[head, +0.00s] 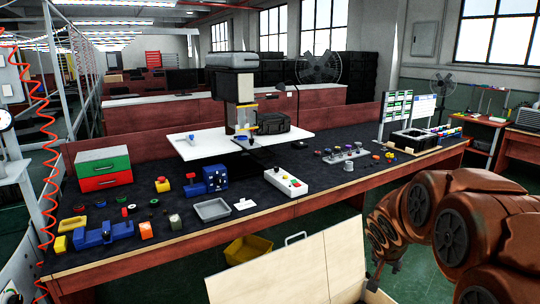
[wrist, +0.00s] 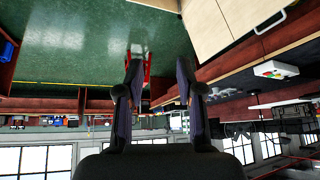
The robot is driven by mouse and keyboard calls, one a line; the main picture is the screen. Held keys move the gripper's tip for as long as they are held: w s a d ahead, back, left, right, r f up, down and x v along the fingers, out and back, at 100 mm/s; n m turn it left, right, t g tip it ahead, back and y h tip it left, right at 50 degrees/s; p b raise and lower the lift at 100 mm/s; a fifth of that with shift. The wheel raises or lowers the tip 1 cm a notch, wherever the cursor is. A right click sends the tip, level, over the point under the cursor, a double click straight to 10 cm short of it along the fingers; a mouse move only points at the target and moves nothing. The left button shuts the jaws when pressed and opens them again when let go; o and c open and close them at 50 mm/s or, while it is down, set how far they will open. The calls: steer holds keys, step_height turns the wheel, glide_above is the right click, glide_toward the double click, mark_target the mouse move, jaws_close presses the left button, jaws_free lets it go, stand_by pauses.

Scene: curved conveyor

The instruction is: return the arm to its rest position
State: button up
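My copper-brown arm (head: 440,225) is bent at the right of the head view, in front of the workbench's right part. Its far end drops low beside the pale wooden box, and the gripper itself is hard to make out there. In the wrist view my gripper (wrist: 158,68) shows two dark fingers standing well apart, with nothing held between them. Green floor and distant furniture show through the gap. A thin red strip shows beside the left fingertip; I cannot tell what it is.
The workbench (head: 335,190) carries small parts, a grey tray (head: 212,210), a white button box (head: 286,182) and a red-green drawer unit (head: 103,168). The pale wooden box (head: 290,272) stands in front, near my arm. A yellow bin (head: 248,249) lies below the bench. The wrist view is upside down.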

steer(key=s+a+n+g+y, duration=0.1)
steer(key=s+a, duration=0.3)
steer(key=s, duration=0.9)
steer(key=s+a+n+g+y, duration=0.1)
steer(key=s+a+n+g, duration=0.2)
steer(key=s, duration=0.9)
steer(key=s+a+r+n+g+y, duration=0.1)
steer(key=s+a+n+g, duration=0.2)
steer(key=s, duration=1)
steer(key=a, duration=0.2)
steer(key=shift+s+a+y, duration=0.3)
steer(key=shift+a, duration=0.1)
